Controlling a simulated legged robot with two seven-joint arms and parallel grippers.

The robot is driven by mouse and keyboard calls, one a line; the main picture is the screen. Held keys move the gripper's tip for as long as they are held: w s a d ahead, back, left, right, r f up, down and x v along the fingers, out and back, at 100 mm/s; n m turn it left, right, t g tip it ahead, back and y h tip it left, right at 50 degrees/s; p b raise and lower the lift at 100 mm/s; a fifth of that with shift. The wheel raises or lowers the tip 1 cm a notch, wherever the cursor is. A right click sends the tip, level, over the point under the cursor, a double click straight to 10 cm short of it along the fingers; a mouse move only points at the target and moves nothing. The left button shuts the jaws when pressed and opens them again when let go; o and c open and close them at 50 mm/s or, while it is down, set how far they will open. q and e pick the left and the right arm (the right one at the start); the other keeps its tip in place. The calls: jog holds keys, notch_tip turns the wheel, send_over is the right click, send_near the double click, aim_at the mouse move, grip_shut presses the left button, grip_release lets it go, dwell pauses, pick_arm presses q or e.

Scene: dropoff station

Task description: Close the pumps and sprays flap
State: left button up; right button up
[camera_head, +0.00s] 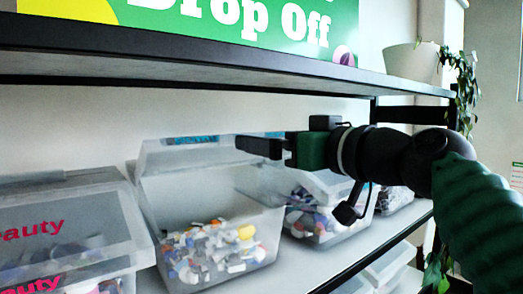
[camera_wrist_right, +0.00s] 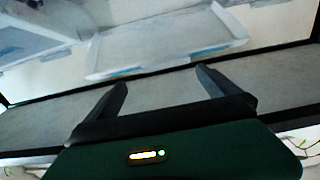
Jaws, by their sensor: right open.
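A clear bin (camera_head: 225,205) stands mid-shelf with its flap (camera_head: 185,157) raised at the back. The flap has a blue label along its top edge; I cannot read it, so I cannot confirm it is the pumps and sprays one. Small colourful plastic pieces (camera_head: 215,245) lie in the bin. My right gripper (camera_head: 255,148) reaches in from the right, above the bin's right side and under the upper shelf. In the right wrist view its fingers (camera_wrist_right: 162,82) are apart and empty, with a clear panel with blue marks (camera_wrist_right: 165,42) beyond them. My left gripper is out of view.
A clear bin with pink "Beauty" lettering (camera_head: 60,235) stands to the left. Another bin (camera_head: 325,228) with small pieces stands to the right, partly behind my arm. The dark upper shelf (camera_head: 200,65) runs close above my gripper. A plant pot (camera_head: 412,62) stands on it.

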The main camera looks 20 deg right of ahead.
jog(key=b+v, duration=0.4)
jog(key=v, duration=0.9)
jog(key=shift+d, duration=0.45)
jog(key=shift+w+a+f, duration=0.1)
jog(key=shift+w+a, duration=0.05)
